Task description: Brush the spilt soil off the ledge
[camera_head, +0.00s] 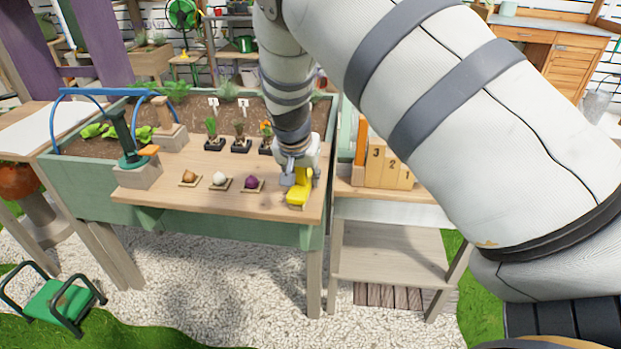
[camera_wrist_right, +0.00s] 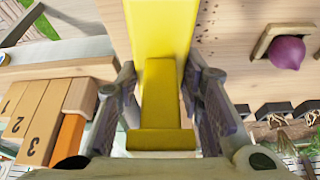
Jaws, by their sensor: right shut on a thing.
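A yellow brush (camera_head: 298,193) stands at the right end of the wooden ledge (camera_head: 215,205). My right gripper (camera_head: 297,175) comes down from above and is shut on the brush's handle. In the right wrist view the yellow handle (camera_wrist_right: 158,95) sits between both fingers, with the wider yellow part beyond it over the ledge. Dark crumbs of spilt soil (camera_wrist_right: 205,60) lie on the ledge just beside the brush in that view. I cannot tell whether the bristles touch the wood. My left gripper is not in view.
Three small mats with an onion (camera_head: 189,176), a white bulb (camera_head: 219,178) and a purple bulb (camera_head: 252,182) lie left of the brush. Potted seedlings (camera_head: 239,135) stand behind. Numbered wooden blocks (camera_head: 388,170) stand on a separate table to the right.

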